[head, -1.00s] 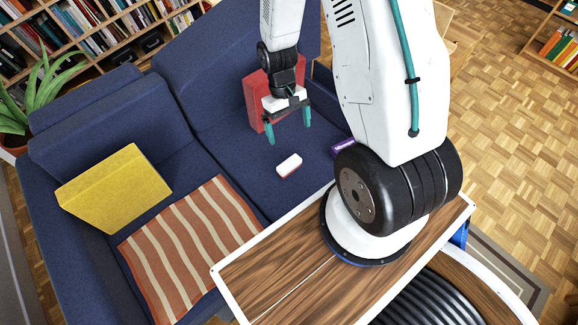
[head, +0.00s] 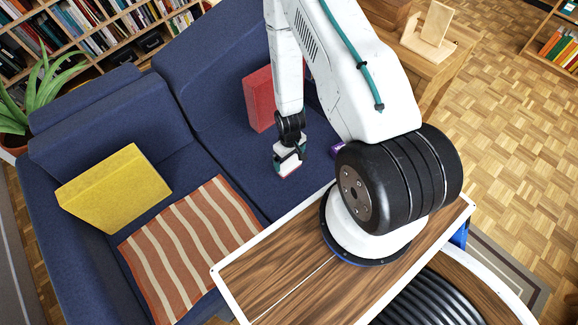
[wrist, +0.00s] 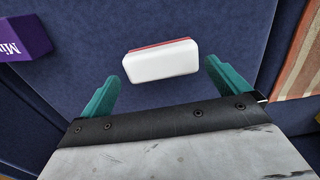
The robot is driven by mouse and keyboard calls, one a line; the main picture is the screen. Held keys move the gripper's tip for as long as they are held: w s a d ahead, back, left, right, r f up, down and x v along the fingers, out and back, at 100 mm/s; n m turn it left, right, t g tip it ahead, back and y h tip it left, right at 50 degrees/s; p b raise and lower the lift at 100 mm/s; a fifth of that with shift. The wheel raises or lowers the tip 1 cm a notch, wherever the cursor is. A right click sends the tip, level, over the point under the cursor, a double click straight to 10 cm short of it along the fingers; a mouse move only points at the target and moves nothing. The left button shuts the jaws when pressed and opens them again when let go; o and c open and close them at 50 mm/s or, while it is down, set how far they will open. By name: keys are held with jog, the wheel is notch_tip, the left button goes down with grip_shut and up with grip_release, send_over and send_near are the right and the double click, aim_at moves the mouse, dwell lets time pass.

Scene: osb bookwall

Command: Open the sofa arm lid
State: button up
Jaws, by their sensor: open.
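The blue sofa (head: 205,147) fills the left and middle of the head view. I cannot make out a lid on its arm; the right arm of the sofa is mostly hidden behind my arm. My gripper (head: 289,168) points down over the right seat. In the wrist view my gripper (wrist: 162,70) is open, with teal fingers apart. A small white and red block (wrist: 160,62) lies on the blue seat in line with the gap between the fingertips, not gripped. My gripper mostly covers it in the head view.
A purple box (wrist: 22,35) lies on the seat near the gripper. A red cushion or box (head: 258,98) stands behind. A yellow cushion (head: 115,188) and a striped blanket (head: 190,245) are on the left seat. A wooden table (head: 435,65) stands at the right rear.

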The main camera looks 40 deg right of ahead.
aim_at(289, 163)
notch_tip(289, 163, down, 5)
jog(key=shift+w+a+f, duration=0.1)
jog(key=c, duration=0.7)
jog(key=shift+r, duration=0.6)
notch_tip(289, 163, up, 2)
jog(key=shift+r, duration=0.1)
jog(key=shift+s+a+r, duration=0.15)
jog(key=shift+s, duration=0.55)
jog(key=s+a, duration=0.1)
jog(key=s, duration=0.3)
jog(key=s+a, duration=0.1)
jog(key=s, duration=0.3)
jog(key=s+r, duration=0.1)
jog(key=s, duration=0.3)
jog(key=shift+s+a+r, duration=0.1)
jog(key=shift+s+a, duration=0.45)
jog(key=shift+s, duration=0.6)
